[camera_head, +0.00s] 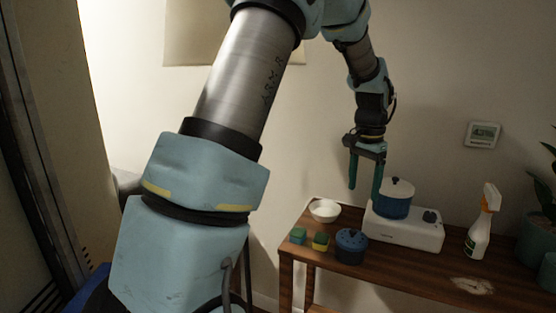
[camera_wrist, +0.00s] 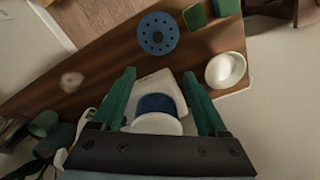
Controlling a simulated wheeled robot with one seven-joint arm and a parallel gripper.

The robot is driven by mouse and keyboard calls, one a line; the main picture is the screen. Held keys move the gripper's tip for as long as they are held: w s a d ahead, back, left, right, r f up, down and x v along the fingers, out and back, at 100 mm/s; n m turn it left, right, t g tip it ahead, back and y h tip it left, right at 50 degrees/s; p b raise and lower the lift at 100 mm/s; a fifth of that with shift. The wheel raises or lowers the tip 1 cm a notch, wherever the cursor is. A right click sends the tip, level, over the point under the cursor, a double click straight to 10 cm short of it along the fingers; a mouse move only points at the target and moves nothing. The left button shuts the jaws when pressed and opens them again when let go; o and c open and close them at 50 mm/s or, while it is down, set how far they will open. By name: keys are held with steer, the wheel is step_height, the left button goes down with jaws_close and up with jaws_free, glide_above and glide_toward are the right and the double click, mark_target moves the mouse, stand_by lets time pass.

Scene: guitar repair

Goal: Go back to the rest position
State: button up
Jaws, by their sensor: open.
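My gripper (camera_head: 365,176) hangs from my arm above the back edge of the wooden table, with its two green fingers pointing down. The fingers are apart and nothing is between them. In the wrist view my gripper (camera_wrist: 158,85) is open, with the blue pot (camera_wrist: 158,103) and its white lid seen beyond and between the fingers. In the head view the blue pot (camera_head: 391,207) with a white lid (camera_head: 397,187) stands on a white appliance (camera_head: 415,236), just right of the right finger. I cannot tell whether that finger touches the pot.
On the wooden table (camera_head: 386,278) stand a white bowl (camera_head: 325,210), a round blue container (camera_head: 350,246), two small sponge-like blocks (camera_head: 298,236) and a spray bottle (camera_head: 481,230). A potted plant (camera_head: 541,235) is at the right end. A thermostat (camera_head: 482,135) hangs on the wall behind.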

steer(key=s+a+f+n, duration=0.1)
steer(key=s+a+n, duration=0.2)
steer(key=a, duration=0.6)
steer(key=s+a+f+n, duration=0.1)
steer(key=s+a+n, duration=0.2)
steer(key=a, duration=0.7)
steer(key=s+a+f+n+t, duration=0.1)
steer(key=s+a+n, duration=0.3)
steer(key=a, duration=0.5)
steer(key=s+f, duration=0.1)
steer(key=s, duration=0.1)
steer(key=shift+s+a, duration=0.15)
steer(key=shift+s, duration=0.25)
stand_by(0.4)
